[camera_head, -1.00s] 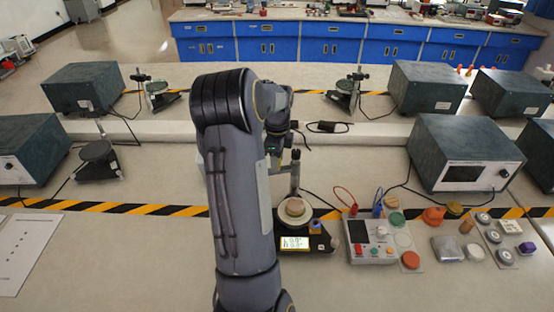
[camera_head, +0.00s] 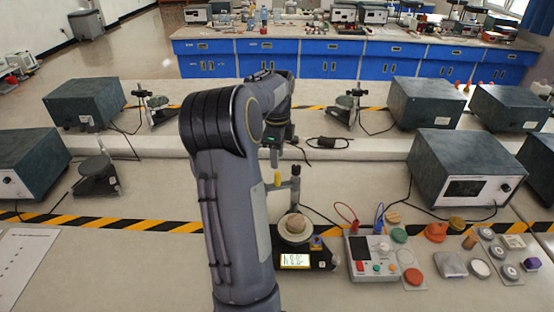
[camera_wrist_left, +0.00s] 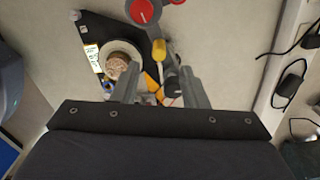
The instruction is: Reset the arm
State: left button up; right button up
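My left arm reaches in from the bottom of the head view and bends over at the top. My left gripper (camera_head: 275,160) hangs above the bench, partly hidden by the arm. In the left wrist view its two fingers (camera_wrist_left: 160,88) stand wide apart with nothing held between them. Below it is a black instrument (camera_head: 305,257) with a lit display. A pale round dish (camera_head: 294,229) sits on it with a brown round piece (camera_wrist_left: 117,65) inside. A yellow-tipped part (camera_wrist_left: 158,50) shows beyond the fingers, apart from them. My right gripper is not in view.
Right of the instrument are a grey control box (camera_head: 372,257) with red and blue leads and several small coloured discs. A large dark-green box (camera_head: 465,168) stands behind them. A white sheet (camera_head: 22,262) lies at left. Bare bench lies between the sheet and my arm.

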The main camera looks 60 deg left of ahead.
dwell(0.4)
pick_arm(q)
jog(key=s+d+r+n+t+h, duration=0.1)
jog(key=d+r+n+t, duration=0.15)
jog(key=d, duration=0.75)
jog(key=d+r+n+t, duration=0.1)
jog(key=d+r+n, duration=0.15)
jog(key=d, duration=0.65)
jog(key=s+d+f+n+t+h, duration=0.1)
jog(key=s+d+f+n, duration=0.1)
jog(key=s+d, duration=0.3)
jog(key=s+d+f+n+t+h, duration=0.1)
jog(key=s+d+f+n, duration=0.2)
jog(key=d, duration=1)
jog(key=shift+s+n+h, duration=0.4)
jog(key=shift+s+n, duration=0.3)
jog(key=shift+s, duration=0.55)
